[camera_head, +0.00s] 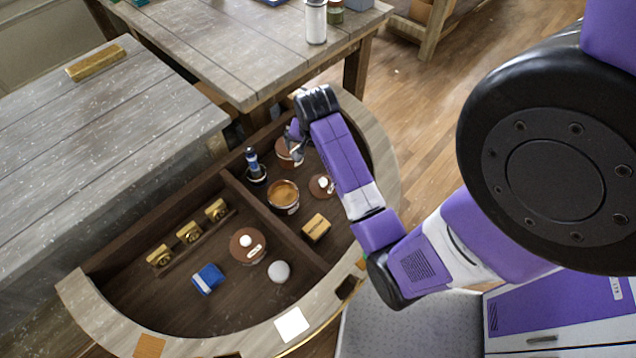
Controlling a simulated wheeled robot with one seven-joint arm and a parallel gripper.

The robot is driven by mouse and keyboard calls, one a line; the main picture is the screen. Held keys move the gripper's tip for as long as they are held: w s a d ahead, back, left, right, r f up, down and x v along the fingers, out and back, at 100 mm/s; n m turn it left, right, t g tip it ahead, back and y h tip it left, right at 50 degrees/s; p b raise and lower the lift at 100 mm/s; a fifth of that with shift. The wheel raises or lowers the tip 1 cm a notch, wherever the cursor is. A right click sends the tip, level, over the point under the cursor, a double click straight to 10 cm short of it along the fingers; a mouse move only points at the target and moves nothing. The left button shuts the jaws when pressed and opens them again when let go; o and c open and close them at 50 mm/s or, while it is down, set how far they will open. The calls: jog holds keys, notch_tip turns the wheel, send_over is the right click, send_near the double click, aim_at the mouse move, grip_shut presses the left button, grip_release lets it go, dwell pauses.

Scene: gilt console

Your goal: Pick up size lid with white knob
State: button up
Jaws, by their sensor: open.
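Three round brown lids lie in the curved console's dark recess. One lid (283,157) is at the far end, partly hidden by my gripper (296,143). A smaller lid with a white knob (319,190) lies right of centre, close to my forearm. A larger lid with a white knob and a white label (240,254) lies left of the divider. My gripper is open, pointing down over or beside the far lid. Its fingertips are small and partly hidden by the wrist, so I cannot tell whether they touch the lid.
A brown-filled round container (283,194), a dark blue bottle-like item (254,168) and a wooden block (316,228) stand near the lids. A divider (262,212) splits the recess.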

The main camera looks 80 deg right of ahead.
jog(key=m+g+y, duration=0.1)
jog(key=g+y, duration=0.1)
send_over(323, 181)
jog(key=a, duration=0.1)
notch_tip(323, 181, down, 2)
jog(key=shift+m, duration=0.3)
jog(key=shift+d+f+p, duration=0.15)
jog(key=shift+f, duration=1.15)
jog(key=shift+d+f+p, duration=0.15)
jog(key=shift+d+f, duration=0.05)
jog(key=shift+f, duration=1.1)
jog(key=shift+d+f+p, duration=0.15)
jog(key=shift+f, duration=1.15)
jog(key=c, duration=1.4)
jog(key=shift+r, duration=0.2)
